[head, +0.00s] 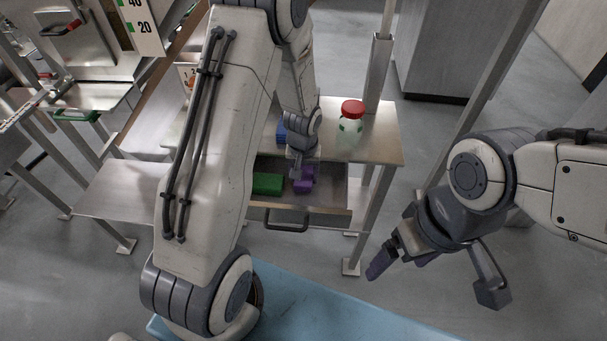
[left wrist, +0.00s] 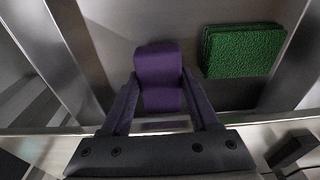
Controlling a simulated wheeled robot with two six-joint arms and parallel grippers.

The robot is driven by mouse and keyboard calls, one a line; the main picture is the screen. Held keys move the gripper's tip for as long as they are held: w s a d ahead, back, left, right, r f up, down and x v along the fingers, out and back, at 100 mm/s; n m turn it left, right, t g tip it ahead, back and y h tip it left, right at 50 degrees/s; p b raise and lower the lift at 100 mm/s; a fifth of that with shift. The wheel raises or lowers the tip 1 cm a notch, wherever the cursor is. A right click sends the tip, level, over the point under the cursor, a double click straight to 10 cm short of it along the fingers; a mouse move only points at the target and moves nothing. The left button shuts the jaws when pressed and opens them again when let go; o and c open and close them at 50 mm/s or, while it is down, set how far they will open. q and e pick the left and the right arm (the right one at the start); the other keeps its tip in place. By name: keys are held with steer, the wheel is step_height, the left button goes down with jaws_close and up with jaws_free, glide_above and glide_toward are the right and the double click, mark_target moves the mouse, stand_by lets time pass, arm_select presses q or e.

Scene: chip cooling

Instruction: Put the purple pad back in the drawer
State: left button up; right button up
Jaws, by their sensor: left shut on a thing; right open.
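The purple pad (left wrist: 158,72) is between the two fingers of my left gripper (left wrist: 160,88) in the left wrist view, and the gripper is shut on it. In the head view the purple pad (head: 303,186) and my left gripper (head: 303,178) are inside the outline of the open drawer (head: 336,187), right of the green pad. I cannot tell whether the purple pad touches the drawer floor. My right gripper (head: 432,284) is open and empty, to the right of the table and apart from the drawer.
A green pad (head: 267,183) lies in the drawer; it also shows in the left wrist view (left wrist: 242,50). On the table (head: 385,146) above stand a jar with a red lid (head: 350,123) and a blue object (head: 281,132), partly hidden. The drawer handle (head: 287,226) faces me.

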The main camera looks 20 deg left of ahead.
mark_target(303, 180)
arm_select(q)
steer(key=shift+f, duration=0.6)
steer(key=shift+f+b, duration=0.25)
steer(key=shift+b, duration=0.1)
steer(key=o, duration=1.3)
steer(key=shift+r, duration=0.1)
steer(key=shift+r+p, duration=0.25)
steer(key=shift+p, duration=0.1)
steer(key=r, duration=0.4)
steer(key=s+r, duration=0.1)
steer(key=r, duration=0.6)
steer(key=shift+s+d+r, duration=0.15)
steer(key=shift+d+r, duration=0.05)
steer(key=shift+r, duration=0.2)
